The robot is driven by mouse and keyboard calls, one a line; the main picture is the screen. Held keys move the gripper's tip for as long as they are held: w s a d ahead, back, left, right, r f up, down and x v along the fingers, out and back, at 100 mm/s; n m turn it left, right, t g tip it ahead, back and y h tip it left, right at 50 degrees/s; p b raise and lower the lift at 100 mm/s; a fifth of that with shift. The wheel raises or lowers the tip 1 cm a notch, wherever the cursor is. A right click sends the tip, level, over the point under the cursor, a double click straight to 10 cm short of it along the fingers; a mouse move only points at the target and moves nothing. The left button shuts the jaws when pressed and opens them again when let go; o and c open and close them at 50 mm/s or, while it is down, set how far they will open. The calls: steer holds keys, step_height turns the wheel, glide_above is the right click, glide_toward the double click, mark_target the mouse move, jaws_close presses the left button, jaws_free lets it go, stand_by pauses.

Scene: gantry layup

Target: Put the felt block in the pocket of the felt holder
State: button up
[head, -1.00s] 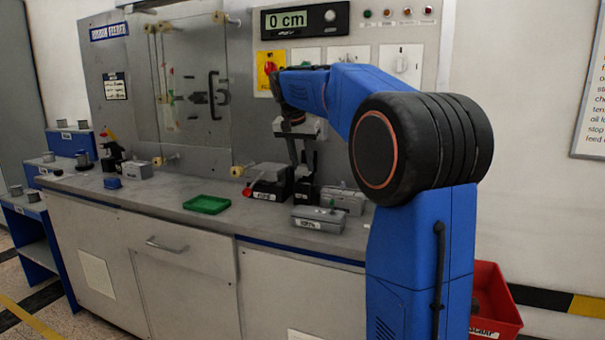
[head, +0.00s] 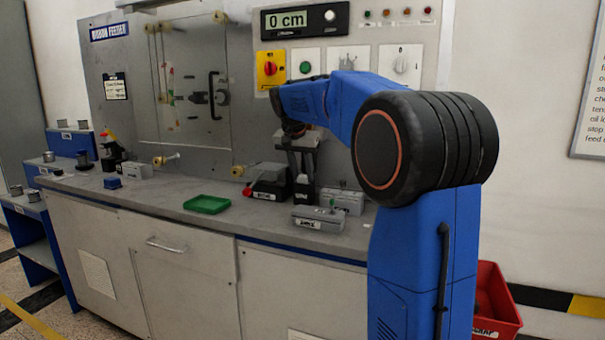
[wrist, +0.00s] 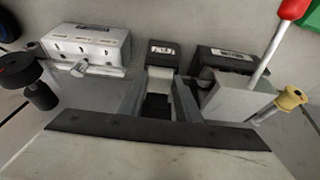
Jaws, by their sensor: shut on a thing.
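My gripper (wrist: 157,100) points down over the bench, its two grey fingers shut on a dark block, the felt block (wrist: 156,106). In the head view my gripper (head: 301,165) stands just above a small black labelled holder (head: 303,191), likely the felt holder. The holder's white-labelled end (wrist: 162,50) shows beyond the fingertips in the wrist view. The fingers and block hide its pocket. I cannot tell whether the block's lower end is inside the pocket.
A black-and-grey unit with a red-knobbed lever (wrist: 293,9) is close on the other side. A green tray (head: 207,204) lies farther left. Clear bench lies around the tray.

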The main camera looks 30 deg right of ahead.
steer(key=shift+f, duration=0.6)
steer(key=o, duration=1)
steer(key=shift+f, duration=0.1)
steer(key=shift+r, duration=0.3)
steer(key=v, duration=1.3)
steer(key=shift+w+d, duration=0.2)
steer(key=s+a+f+n+y, duration=0.1)
steer(key=s+a+f+n, duration=0.2)
steer(key=s, duration=0.4)
steer(key=s+a+f+n+t, duration=0.1)
steer(key=s+a+f, duration=0.2)
steer(key=s+f, duration=0.35)
steer(key=s+a+f+n+y, duration=0.1)
steer(key=s+a+f+n, duration=0.1)
steer(key=s+a+f, duration=0.35)
steer(key=s+a+f+n, duration=0.1)
steer(key=s+f, duration=0.4)
steer(key=s, duration=0.1)
steer(key=s+a+f+n+y, duration=0.1)
steer(key=s+f+n, duration=0.1)
steer(key=s+f, duration=0.4)
steer(key=s+a+f+n+t, duration=0.1)
steer(key=s+f, duration=0.5)
steer(key=shift+a+f+y, duration=0.15)
steer(key=shift+a+y, duration=0.05)
steer(key=shift+y, duration=0.1)
